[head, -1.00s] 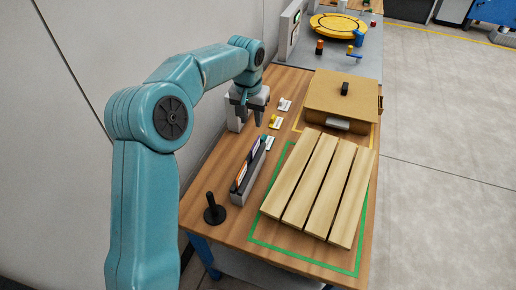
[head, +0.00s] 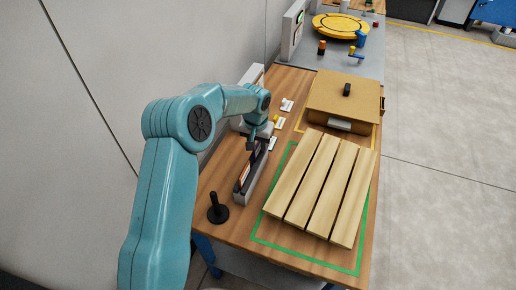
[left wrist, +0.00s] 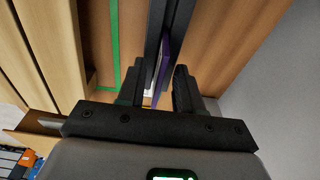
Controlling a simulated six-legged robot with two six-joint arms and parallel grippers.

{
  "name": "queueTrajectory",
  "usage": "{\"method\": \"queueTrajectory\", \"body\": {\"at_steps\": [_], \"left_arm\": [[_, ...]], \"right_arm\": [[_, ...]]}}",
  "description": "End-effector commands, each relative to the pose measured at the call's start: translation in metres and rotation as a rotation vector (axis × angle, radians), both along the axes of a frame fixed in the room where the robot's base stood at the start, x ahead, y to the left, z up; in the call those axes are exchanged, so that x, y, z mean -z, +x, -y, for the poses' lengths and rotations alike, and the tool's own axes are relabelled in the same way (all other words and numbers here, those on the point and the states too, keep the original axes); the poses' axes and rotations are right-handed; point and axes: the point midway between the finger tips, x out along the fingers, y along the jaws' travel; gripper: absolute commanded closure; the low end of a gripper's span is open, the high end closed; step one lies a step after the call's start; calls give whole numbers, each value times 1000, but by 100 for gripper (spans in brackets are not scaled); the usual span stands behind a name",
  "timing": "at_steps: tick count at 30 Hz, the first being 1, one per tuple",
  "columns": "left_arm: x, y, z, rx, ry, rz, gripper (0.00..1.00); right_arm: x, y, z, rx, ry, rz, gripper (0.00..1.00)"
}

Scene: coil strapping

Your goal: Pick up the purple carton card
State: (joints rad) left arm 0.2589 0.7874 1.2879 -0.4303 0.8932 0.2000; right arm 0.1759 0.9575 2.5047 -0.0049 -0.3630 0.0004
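The purple carton card (left wrist: 163,62) shows edge-on in the left wrist view, standing upright in a narrow dark rack. In the head view the card rack (head: 239,192) stands on the wooden table left of the pallet, and I cannot pick out the purple card there. My left gripper (head: 258,146) is over the far end of the rack. In the left wrist view its fingers (left wrist: 158,88) are apart, one on each side of the card's line, with a gap showing between them. Whether either finger touches the card is unclear. My right gripper is not in view.
A slatted wooden pallet (head: 318,188) lies inside a green outline right of the rack. A brown carton (head: 345,98) stands behind it. A black post (head: 217,209) on a round base is at the near left. Small white tags (head: 287,104) lie behind the rack.

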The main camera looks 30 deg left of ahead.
Motion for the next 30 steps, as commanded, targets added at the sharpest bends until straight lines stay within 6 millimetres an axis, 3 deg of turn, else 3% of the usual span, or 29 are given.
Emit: {"method": "queueTrajectory", "body": {"at_steps": [2,6,20,25,30], "left_arm": [[0,0,0,0,0,1,65],[0,0,0,0,0,1,100],[-7,1,0,0,1,3,100],[-31,1,0,1,1,6,100],[-75,1,0,0,1,8,100]], "right_arm": [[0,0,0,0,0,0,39],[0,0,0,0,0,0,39],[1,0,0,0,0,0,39],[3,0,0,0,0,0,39],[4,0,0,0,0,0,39]]}}
